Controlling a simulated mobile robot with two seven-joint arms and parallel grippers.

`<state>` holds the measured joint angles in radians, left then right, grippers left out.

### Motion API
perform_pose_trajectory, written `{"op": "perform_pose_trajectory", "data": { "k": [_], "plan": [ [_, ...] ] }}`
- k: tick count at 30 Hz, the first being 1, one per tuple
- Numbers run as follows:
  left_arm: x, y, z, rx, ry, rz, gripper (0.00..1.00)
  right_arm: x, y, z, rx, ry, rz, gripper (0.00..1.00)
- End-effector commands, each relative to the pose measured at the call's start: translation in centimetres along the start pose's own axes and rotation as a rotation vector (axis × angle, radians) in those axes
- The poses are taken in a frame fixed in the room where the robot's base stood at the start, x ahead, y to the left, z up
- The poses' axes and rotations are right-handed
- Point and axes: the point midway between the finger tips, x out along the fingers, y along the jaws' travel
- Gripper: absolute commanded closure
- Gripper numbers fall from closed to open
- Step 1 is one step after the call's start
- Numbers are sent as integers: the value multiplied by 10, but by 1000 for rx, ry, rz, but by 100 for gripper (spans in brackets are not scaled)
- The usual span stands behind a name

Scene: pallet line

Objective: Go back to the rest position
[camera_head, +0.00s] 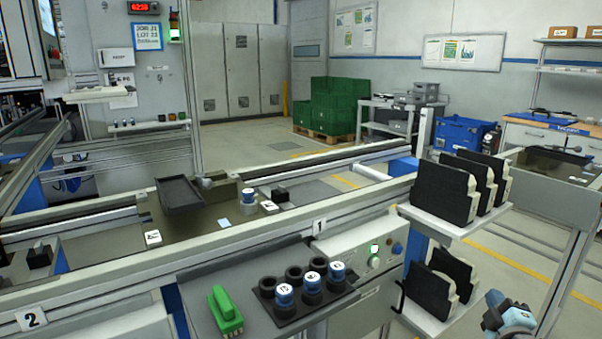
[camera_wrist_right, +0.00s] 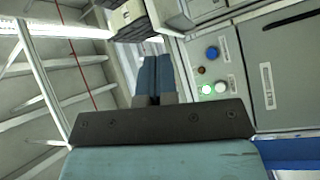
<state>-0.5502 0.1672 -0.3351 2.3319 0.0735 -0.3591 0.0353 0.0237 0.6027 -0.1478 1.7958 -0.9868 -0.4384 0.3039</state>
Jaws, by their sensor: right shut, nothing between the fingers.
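My right gripper (camera_head: 506,316) is low at the right edge of the workstation, in front of and below the two-tier rack with the black and cream parts. It also shows in the right wrist view (camera_wrist_right: 153,76), where its two blue fingers lie together, shut and empty. It is in free space, apart from the rack and the control box (camera_head: 372,258). In the wrist view the control box (camera_wrist_right: 214,66) with its lit button lies to the right of the fingers. My left gripper is not in view.
The upper rack shelf (camera_head: 440,219) holds several black and cream parts. A holder (camera_head: 290,318) with blue-capped cylinders and a green part (camera_head: 225,312) sit on the front shelf. A dark tray (camera_head: 179,194) lies on the line. Floor right of the rack is partly clear.

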Motion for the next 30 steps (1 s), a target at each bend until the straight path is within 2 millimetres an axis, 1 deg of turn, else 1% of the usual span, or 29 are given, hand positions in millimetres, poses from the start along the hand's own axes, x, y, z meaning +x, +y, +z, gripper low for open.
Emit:
{"op": "perform_pose_trajectory", "data": {
  "k": [1,5,8,9,11,12,14,15,17,18,24,26,27,30],
  "plan": [
    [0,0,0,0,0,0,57,-17,-15,-7,40,14,-46,100],
    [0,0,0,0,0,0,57,-58,-46,-29,151,49,-167,100],
    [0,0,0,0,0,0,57,-98,-70,-49,254,76,-277,100],
    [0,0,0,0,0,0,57,-118,-79,-59,300,88,-328,100],
    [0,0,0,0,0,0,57,-148,-91,-74,377,105,-406,100],
    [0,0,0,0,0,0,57,-169,-98,-85,429,116,-460,100],
    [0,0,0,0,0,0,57,-198,-105,-99,504,128,-534,100],
    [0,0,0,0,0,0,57,-216,-109,-109,552,134,-579,100],
    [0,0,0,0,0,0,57,-241,-112,-121,617,141,-642,100],
    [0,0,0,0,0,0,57,-256,-113,-130,660,145,-680,100],
    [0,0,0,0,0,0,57,-326,-108,-166,859,157,-853,100],
    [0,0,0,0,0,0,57,-343,-104,-177,917,156,-893,100],
    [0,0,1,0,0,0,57,-337,-105,-182,944,150,-869,100],
    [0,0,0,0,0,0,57,-334,-104,-194,1007,137,-841,100]
  ]
}}
